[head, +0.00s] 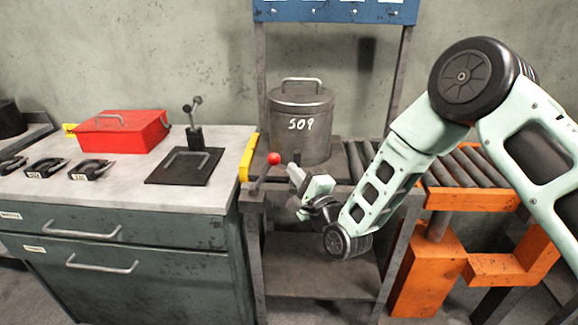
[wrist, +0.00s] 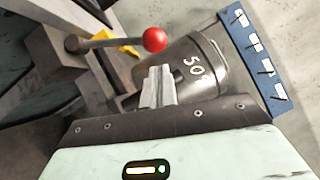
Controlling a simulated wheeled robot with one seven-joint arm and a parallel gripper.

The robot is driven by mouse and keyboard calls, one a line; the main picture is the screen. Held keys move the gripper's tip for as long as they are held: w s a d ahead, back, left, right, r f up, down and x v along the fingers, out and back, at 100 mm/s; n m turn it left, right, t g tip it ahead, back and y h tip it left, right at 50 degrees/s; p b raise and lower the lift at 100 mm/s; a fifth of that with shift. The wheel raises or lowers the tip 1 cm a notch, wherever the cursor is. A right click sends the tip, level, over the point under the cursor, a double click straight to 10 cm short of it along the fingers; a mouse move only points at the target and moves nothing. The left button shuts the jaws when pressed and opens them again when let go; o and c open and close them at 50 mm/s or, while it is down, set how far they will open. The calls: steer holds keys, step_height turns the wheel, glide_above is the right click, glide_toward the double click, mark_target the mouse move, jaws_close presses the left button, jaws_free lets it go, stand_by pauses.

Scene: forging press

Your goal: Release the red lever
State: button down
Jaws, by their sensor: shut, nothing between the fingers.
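The red lever (head: 274,158) has a red ball knob on a grey rod and stands tilted at the front left corner of the grey stand. In the wrist view its red knob (wrist: 154,40) is at the top middle, with the rod running left to a pivot. My gripper (head: 291,170) is just right of the lever in the head view. In the wrist view my gripper (wrist: 158,72) is shut and empty, with its fingertips apart from the knob.
A lidded metal pot marked 509 (head: 301,122) stands on the stand behind my gripper. A grey-topped workbench (head: 110,192) at left bears a red box (head: 120,132) and a black plate with a handle (head: 184,166). An orange roller conveyor (head: 470,200) is at right.

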mark_target(269, 156)
steer(key=shift+w+a+r, duration=0.15)
steer(key=shift+a, duration=0.25)
steer(key=shift+w+a+r, duration=0.1)
steer(key=shift+a+r, duration=0.05)
steer(key=shift+a, duration=0.2)
steer(key=a+r+n+g+p, duration=0.1)
steer(key=a+r+n, duration=0.1)
steer(key=a+r+n+g+h+p, duration=0.1)
steer(key=a+n, duration=0.1)
steer(key=shift+a+r, duration=0.4)
steer(key=a+n+g+h+p, duration=0.2)
steer(key=a+n+h, duration=0.1)
steer(key=a, duration=0.5)
steer(key=shift+w+a+n+g, duration=0.2)
steer(key=shift+n+g, duration=0.1)
steer(key=shift+n, duration=0.5)
steer(key=shift+s+a+r, duration=0.1)
